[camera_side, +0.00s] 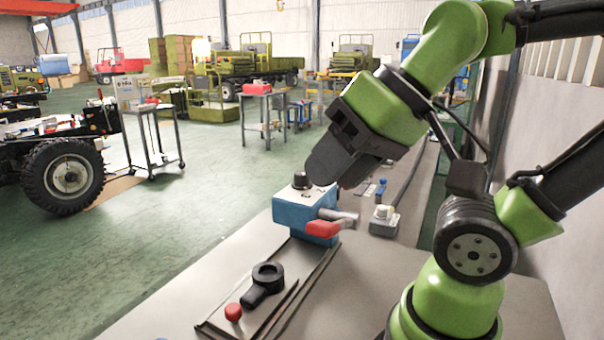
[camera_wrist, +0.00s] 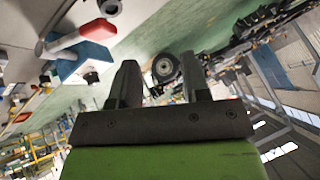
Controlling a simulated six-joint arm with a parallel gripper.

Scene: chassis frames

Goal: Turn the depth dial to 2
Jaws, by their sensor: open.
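The depth dial (camera_side: 300,180) is a black knob on the white top of a blue box (camera_side: 292,215), with small dark marks beside it that I cannot read. A red-handled lever (camera_side: 327,228) sticks out of the box's side. In the wrist view the blue box (camera_wrist: 84,62) is at the upper left with a dark knob (camera_wrist: 91,77) at its lower end. My gripper (camera_side: 334,172) is tilted down just right of the dial and above the box. Its two fingers (camera_wrist: 158,65) are apart with nothing between them. Which number the dial points to cannot be told.
On the bench in front lie a black ring-ended part (camera_side: 263,282) and a red knob (camera_side: 233,312) beside metal rails. A small grey box with a pale button (camera_side: 383,220) stands to the right.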

